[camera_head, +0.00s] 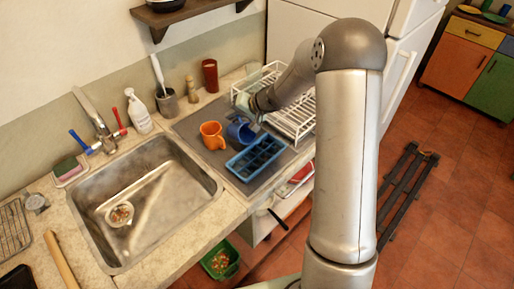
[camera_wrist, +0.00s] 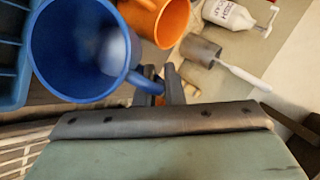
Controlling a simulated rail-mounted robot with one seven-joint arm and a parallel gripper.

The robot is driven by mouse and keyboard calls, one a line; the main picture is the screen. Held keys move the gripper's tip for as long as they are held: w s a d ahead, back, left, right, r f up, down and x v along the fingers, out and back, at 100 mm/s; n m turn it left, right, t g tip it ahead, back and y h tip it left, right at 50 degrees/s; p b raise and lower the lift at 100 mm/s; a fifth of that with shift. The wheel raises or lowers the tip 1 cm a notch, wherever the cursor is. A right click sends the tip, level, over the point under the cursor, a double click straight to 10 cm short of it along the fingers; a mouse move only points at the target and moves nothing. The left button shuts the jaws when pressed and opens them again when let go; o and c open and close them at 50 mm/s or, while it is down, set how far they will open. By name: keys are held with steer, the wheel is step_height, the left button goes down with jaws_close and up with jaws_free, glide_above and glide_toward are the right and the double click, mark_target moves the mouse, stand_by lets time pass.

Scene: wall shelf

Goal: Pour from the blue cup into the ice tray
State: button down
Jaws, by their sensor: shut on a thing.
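The blue cup (camera_head: 240,133) is beside the far-left end of the blue ice tray (camera_head: 236,166) on the grey counter mat. In the wrist view I look down into the blue cup (camera_wrist: 75,55); its inside looks blue with a paler patch, and I cannot tell its contents. My gripper (camera_wrist: 168,88) is shut on the cup's handle. The ice tray (camera_wrist: 10,75) shows at the left edge, next to the cup. In the head view my gripper is mostly hidden by my arm. I cannot tell whether the cup touches the mat.
An orange mug (camera_head: 211,136) stands close left of the blue cup. A white dish rack (camera_head: 297,122) is behind and to the right. A grey utensil pot (camera_head: 167,104), soap bottle (camera_head: 139,116) and red tumbler (camera_head: 210,75) stand farther back. The sink (camera_head: 150,190) lies left.

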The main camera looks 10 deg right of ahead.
steer(key=shift+w+a+f+g+h+p, duration=0.3)
steer(key=shift+g+h+p, duration=0.15)
steer(key=shift+p, duration=0.4)
steer(key=shift+w+f+g+b, duration=0.15)
steer(key=shift+f+g+b, duration=0.2)
steer(key=shift+f, duration=0.15)
steer(key=shift+w+a+f+m+g+h, duration=0.15)
steer(key=shift+w+f+m+g+h, duration=0.15)
steer(key=shift+g+h, duration=0.2)
steer(key=w+a+r+m+g+h, duration=0.1)
steer(key=w+a+r+g+h, duration=0.2)
steer(key=g, duration=0.4)
steer(key=w+h, duration=0.1)
steer(key=w, duration=0.1)
steer(key=shift+w+r+m+p, duration=0.15)
steer(key=shift+w+m+p, duration=0.15)
